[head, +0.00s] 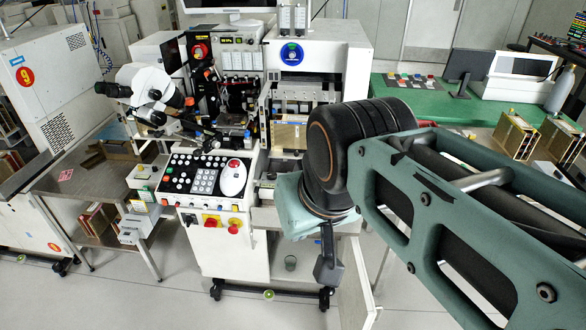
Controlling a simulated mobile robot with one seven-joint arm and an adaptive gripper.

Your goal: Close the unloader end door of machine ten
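The machine (235,250) in the middle has a blue round badge (292,54) on its upper right housing; I cannot read its number. A white panel (357,285) stands out from the machine's lower right end, swung forward. It looks like an open end door, but my arm partly covers this end and its hinge is unclear. My gripper (327,262) points down in front of the machine's right end, left of the panel and apart from it in the picture. Only one dark finger shows clearly, so its opening cannot be judged. Nothing is seen held in it.
A green bench (440,105) with a monitor (470,68) stands behind right. Machine 9 (65,100) and a steel table (90,175) are left. The floor (130,300) in front is clear.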

